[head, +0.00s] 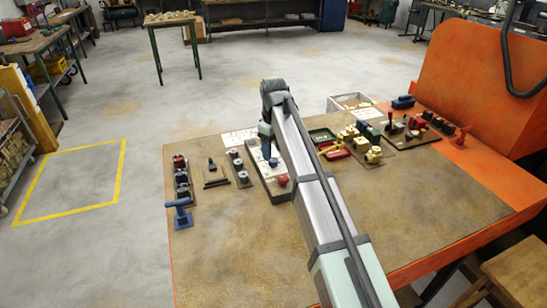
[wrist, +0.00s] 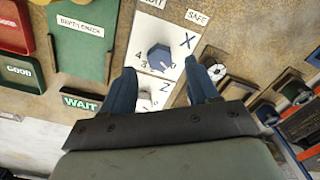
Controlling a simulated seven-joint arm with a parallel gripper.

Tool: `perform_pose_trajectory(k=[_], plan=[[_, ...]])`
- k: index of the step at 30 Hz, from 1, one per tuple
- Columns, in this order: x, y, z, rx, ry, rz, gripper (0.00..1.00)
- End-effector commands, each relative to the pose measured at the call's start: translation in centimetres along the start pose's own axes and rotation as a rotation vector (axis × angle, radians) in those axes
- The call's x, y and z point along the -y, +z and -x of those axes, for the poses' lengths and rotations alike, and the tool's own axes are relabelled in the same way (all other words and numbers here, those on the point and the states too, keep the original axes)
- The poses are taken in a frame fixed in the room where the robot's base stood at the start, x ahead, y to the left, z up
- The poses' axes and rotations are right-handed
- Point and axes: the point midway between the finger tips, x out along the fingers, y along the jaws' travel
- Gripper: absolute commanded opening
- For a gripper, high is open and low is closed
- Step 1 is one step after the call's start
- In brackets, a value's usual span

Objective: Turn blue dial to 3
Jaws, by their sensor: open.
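The blue dial (wrist: 160,57) sits on a white panel (wrist: 186,22) marked X, with small numbers around it; a 4 and a 3 show at its left. The number its pointer faces is too small to read surely. My gripper (wrist: 160,67) is open, its two blue fingers either side of and short of the dial, with nothing between them. In the head view my gripper (head: 267,148) hangs over the white panel (head: 262,172), and the dial is hard to tell from the fingers. A second panel area marked Z lies partly hidden below the dial in the wrist view.
A red knob (head: 283,180) stands on the panel's near end. Dark knob blocks (head: 238,165) stand to the left, a green tray (head: 321,135) and yellow blocks (head: 373,150) to the right. The table's front is clear, apart from my arm above it.

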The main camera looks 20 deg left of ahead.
Motion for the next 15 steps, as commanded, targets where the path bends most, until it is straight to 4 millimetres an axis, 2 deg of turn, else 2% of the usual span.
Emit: perform_pose_trajectory(k=[6, 15], plan=[[0.0, 0.1, -2.6, 0.0, 0.0, 0.0, 0.6], [0.0, 0.0, -3.7, -0.001, 0.001, 0.0, 0.6]])
